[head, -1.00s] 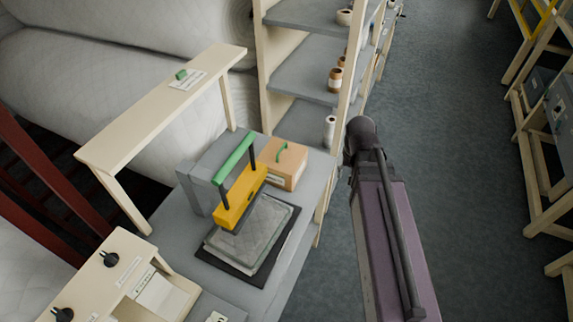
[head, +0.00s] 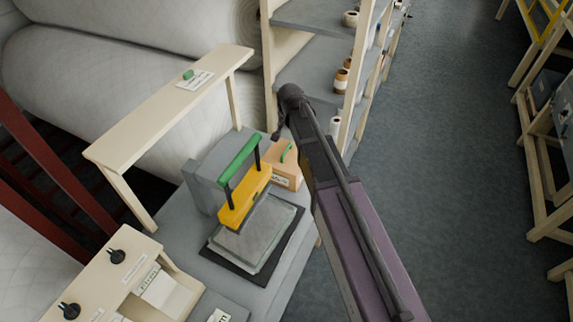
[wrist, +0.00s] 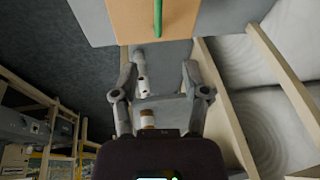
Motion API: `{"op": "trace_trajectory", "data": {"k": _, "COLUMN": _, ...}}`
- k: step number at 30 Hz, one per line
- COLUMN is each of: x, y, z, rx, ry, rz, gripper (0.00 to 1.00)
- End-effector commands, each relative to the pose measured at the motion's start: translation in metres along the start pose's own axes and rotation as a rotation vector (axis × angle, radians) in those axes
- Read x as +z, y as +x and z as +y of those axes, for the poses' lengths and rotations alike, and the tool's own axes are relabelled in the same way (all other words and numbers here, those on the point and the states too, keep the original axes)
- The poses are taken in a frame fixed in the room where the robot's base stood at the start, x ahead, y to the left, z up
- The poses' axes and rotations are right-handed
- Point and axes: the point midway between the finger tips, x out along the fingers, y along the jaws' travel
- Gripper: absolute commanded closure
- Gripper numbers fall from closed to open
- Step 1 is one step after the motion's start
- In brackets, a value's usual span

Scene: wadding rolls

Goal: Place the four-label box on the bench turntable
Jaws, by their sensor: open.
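An orange-tan box (head: 287,172) with a green handle on top and a pale label on its front stands at the back right of the grey bench (head: 290,262). I cannot tell how many labels it has. My arm partly hides its right side. In the wrist view the box (wrist: 126,22) and its green handle show at the top edge, beyond the fingertips. My gripper (wrist: 158,72) is open, with nothing between its fingers, and is apart from the box. I cannot make out a turntable in either view.
A press with a yellow block (head: 243,196) and green bar stands left of the box, over a grey pad (head: 254,236). A cream raised shelf (head: 165,105) is behind. A rack with rolls (head: 342,80) stands close by. Open floor lies to the right.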

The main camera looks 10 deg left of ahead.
Motion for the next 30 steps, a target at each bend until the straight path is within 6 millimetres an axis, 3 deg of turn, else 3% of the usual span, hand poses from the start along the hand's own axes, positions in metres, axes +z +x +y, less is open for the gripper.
{"op": "trace_trajectory", "data": {"k": 11, "x": 0.000, "y": 0.009, "z": 0.001, "rx": 0.001, "ry": -0.001, "rz": -0.001, "gripper": 0.42}}
{"op": "trace_trajectory", "data": {"k": 30, "x": 0.001, "y": 0.061, "z": 0.001, "rx": 0.001, "ry": -0.001, "rz": -0.001, "gripper": 0.42}}
